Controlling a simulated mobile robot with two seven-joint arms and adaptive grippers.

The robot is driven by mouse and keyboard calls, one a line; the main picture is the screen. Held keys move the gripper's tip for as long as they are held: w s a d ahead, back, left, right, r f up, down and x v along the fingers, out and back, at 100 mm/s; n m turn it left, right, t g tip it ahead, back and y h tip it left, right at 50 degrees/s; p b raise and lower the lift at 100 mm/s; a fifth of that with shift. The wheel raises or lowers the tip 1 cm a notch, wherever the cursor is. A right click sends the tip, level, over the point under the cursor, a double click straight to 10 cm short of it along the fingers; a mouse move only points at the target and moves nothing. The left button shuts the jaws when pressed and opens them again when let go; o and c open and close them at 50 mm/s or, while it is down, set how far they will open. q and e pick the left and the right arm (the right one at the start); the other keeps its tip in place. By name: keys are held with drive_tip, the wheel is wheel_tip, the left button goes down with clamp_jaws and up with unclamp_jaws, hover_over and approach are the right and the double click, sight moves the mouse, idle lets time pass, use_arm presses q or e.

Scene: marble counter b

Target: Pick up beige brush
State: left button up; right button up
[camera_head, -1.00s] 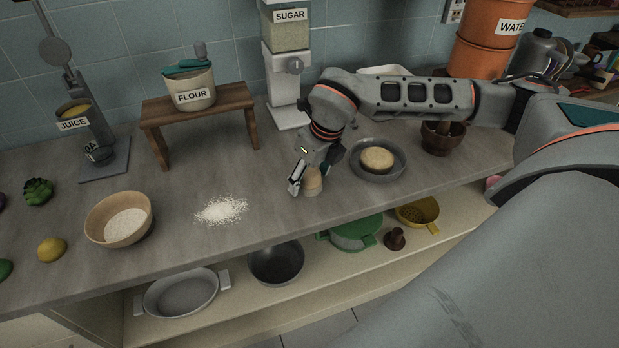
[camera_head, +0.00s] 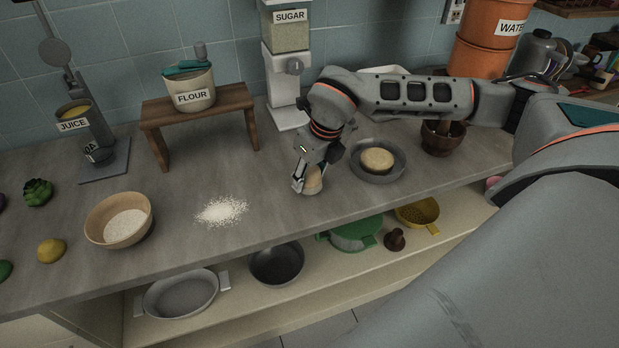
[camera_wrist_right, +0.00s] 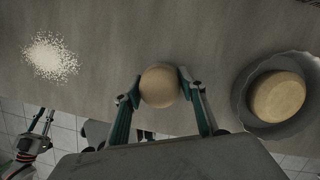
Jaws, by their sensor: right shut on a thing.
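The beige brush (camera_head: 314,182) stands on the counter near its front edge, right of the white powder. In the right wrist view its round beige top (camera_wrist_right: 160,86) sits between the two fingers. My right gripper (camera_head: 306,178) reaches down from above and is shut on the brush, with a fingertip touching each side. In the right wrist view the right gripper (camera_wrist_right: 160,88) shows both fingers. The brush's lower part is hidden in the right wrist view. My left gripper is not clearly seen in the head view.
A grey plate (camera_head: 379,174) with a round dough piece (camera_head: 377,160) lies close to the right of the brush. White powder (camera_head: 221,210) is spread to the left, then a wooden bowl (camera_head: 97,222). The sugar dispenser (camera_head: 288,75) stands behind. The counter's front edge is near.

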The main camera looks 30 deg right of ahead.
wheel_tip(320, 180, up, 19)
idle(0.4)
